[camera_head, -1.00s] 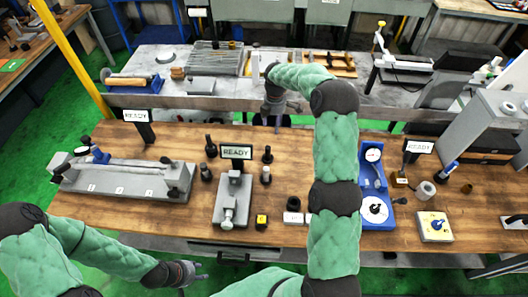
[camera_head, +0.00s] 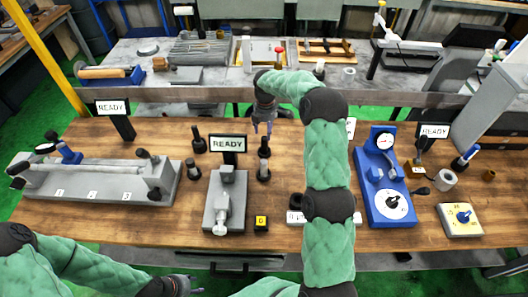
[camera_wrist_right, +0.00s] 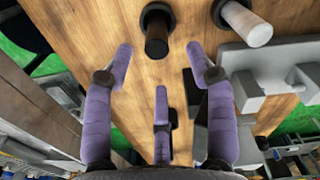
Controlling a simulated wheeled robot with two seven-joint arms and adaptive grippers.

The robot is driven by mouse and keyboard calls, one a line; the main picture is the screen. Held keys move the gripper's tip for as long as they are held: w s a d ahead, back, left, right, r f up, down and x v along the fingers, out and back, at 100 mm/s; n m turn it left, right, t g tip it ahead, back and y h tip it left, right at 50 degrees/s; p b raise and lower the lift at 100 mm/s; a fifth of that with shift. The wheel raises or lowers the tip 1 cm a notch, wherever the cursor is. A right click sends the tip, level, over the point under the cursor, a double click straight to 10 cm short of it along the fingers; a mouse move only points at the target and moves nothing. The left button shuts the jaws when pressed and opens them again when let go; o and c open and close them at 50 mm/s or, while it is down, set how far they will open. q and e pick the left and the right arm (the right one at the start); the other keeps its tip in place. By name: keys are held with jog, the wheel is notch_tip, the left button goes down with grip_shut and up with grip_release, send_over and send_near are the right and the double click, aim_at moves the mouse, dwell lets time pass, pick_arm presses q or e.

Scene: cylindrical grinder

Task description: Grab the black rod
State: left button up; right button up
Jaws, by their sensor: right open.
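Several dark upright rods with round bases stand on the wooden table. In the head view, one dark rod (camera_head: 264,148) stands just below my right gripper (camera_head: 263,129), with a grey-topped one (camera_head: 263,171) in front of it. Two more rods (camera_head: 199,142) stand to the left, beyond the grey fixture. I cannot tell which is the named one. In the right wrist view, my right gripper (camera_wrist_right: 160,65) has its purple fingers spread and empty. A black rod (camera_wrist_right: 156,32) stands beyond the fingertips, apart from them. My left gripper (camera_head: 190,289) is at the lower edge, its fingers unclear.
A grey fixture (camera_head: 217,205) with a READY sign (camera_head: 228,144) stands left of the rods. A long grey grinder bed (camera_head: 90,183) is further left. A blue gauge stand (camera_head: 380,185) is on the right. A small yellow-black block (camera_head: 261,223) lies near the front edge.

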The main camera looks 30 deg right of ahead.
aim_at(265, 139)
notch_tip(265, 139, down, 5)
jog(key=shift+r+b, duration=0.1)
jog(key=shift+b, duration=0.25)
jog(key=shift+w+f+b, duration=0.15)
jog(key=shift+f+b, duration=0.1)
jog(key=shift+f, duration=1.3)
jog(key=shift+w+f+b, duration=0.15)
jog(key=shift+f+b, duration=0.1)
jog(key=shift+f, duration=1.25)
grip_shut()
